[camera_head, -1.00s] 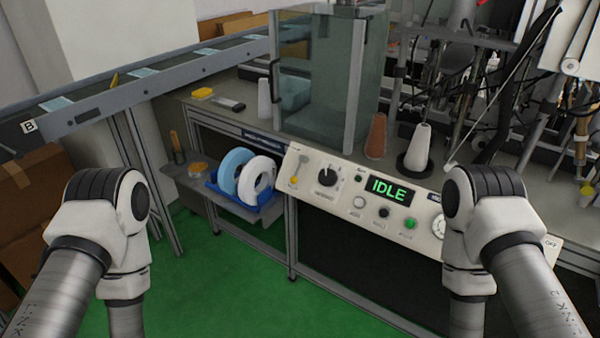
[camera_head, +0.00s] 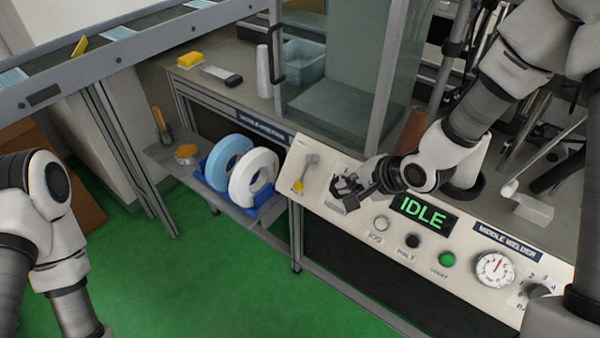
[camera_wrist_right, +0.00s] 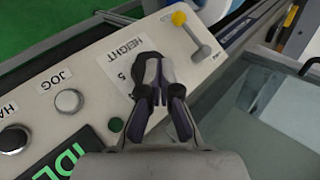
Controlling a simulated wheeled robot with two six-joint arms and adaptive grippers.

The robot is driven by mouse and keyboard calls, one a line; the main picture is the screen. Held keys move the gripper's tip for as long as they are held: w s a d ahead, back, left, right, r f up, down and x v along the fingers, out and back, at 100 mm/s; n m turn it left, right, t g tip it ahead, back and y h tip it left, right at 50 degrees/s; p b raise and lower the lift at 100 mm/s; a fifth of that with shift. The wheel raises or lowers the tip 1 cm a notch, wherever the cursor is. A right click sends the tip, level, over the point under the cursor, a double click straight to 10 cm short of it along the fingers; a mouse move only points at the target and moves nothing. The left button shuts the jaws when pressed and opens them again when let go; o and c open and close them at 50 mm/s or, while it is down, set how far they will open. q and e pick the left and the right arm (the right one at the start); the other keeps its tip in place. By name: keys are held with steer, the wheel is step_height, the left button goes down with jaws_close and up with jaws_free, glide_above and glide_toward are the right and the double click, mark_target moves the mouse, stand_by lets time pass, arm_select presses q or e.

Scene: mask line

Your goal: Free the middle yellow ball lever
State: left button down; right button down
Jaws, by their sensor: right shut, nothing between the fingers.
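The yellow ball lever (camera_head: 297,187) sits at the left end of the cream control panel (camera_head: 330,215). Its grey arm runs up and right from the ball to a pivot. In the right wrist view the yellow ball (camera_wrist_right: 179,18) and grey arm show beyond my fingertips, apart from them. My right gripper (camera_head: 345,187) is shut and empty over the black height knob, to the right of the lever, and largely hides that knob. It also shows in the right wrist view (camera_wrist_right: 158,75). My left gripper is out of view; only its arm shows at the left.
The panel also has an IDLE display (camera_head: 424,212), a green button (camera_head: 447,259) and a gauge (camera_head: 494,268). A glass-walled enclosure (camera_head: 345,75) stands behind it. Blue and white rolls (camera_head: 254,177) sit on a low shelf left of the panel. Green floor lies clear in front.

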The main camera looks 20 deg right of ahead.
steer(key=x, duration=0.8)
steer(key=shift+w+a, duration=0.35)
steer(key=shift+w, duration=0.05)
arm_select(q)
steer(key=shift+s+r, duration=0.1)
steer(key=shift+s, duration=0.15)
arm_select(e)
steer(key=shift+w+a+f, duration=0.2)
steer(key=shift+w+a, duration=0.35)
steer(key=shift+w, duration=0.35)
steer(key=shift+w+a+f, duration=0.15)
steer(key=shift+w+a, duration=0.35)
steer(key=shift+w, duration=0.4)
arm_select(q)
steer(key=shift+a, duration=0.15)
